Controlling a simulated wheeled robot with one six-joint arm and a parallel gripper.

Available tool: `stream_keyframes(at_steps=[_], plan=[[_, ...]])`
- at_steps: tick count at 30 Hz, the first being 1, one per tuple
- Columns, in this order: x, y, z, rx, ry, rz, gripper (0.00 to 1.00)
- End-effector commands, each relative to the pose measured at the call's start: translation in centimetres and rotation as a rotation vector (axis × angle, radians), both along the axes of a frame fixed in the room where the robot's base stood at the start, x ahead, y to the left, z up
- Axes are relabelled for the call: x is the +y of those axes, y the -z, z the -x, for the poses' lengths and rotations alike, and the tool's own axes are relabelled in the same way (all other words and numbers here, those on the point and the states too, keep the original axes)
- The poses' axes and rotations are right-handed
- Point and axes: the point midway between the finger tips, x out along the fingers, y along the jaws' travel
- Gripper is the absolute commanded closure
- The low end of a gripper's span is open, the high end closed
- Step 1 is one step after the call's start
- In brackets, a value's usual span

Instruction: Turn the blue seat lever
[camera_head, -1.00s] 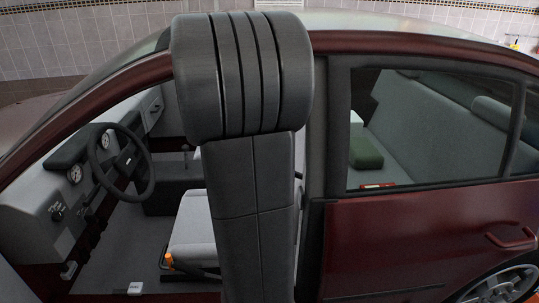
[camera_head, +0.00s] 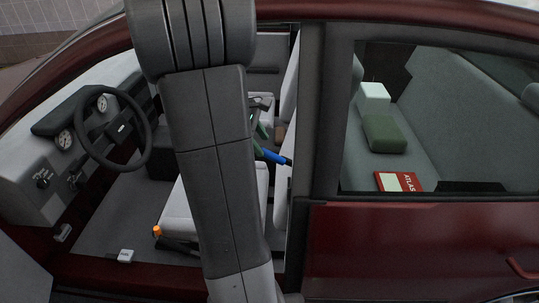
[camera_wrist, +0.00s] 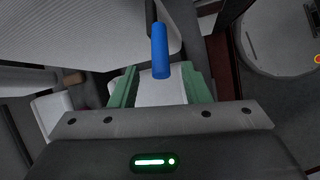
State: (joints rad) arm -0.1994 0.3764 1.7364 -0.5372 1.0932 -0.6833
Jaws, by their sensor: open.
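The blue seat lever (camera_head: 273,156) shows right of my arm in the head view, beside the front seat's backrest (camera_head: 287,115). In the wrist view the blue lever (camera_wrist: 160,50) points down the picture from a dark stem, its tip centred between my finger ends. My gripper (camera_wrist: 159,72) is open, with one green finger on each side of the tip and visible gaps. I cannot tell how deep the tip sits between them. In the head view my gripper (camera_head: 260,130) is partly hidden by my arm, close to the blue lever.
An orange-tipped lever (camera_head: 157,231) is low on the front seat (camera_head: 185,215). The steering wheel (camera_head: 114,129) and dashboard are left. The door pillar (camera_head: 325,115) stands close right of the blue lever. A green cushion (camera_head: 384,134) and red atlas (camera_head: 399,181) lie on the rear seat.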

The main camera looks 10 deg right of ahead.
Motion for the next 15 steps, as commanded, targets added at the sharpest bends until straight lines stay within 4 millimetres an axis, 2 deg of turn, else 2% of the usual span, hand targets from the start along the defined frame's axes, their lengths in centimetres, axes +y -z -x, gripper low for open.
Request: stream_keyframes(at_steps=[1,6,15], plan=[[-0.6,1.1,0.0,0.006,0.003,0.0,0.57],[-2.0,3.9,-0.3,0.005,0.002,0.0,0.57],[-3.1,6.1,-0.6,0.001,0.0,0.0,0.57]])
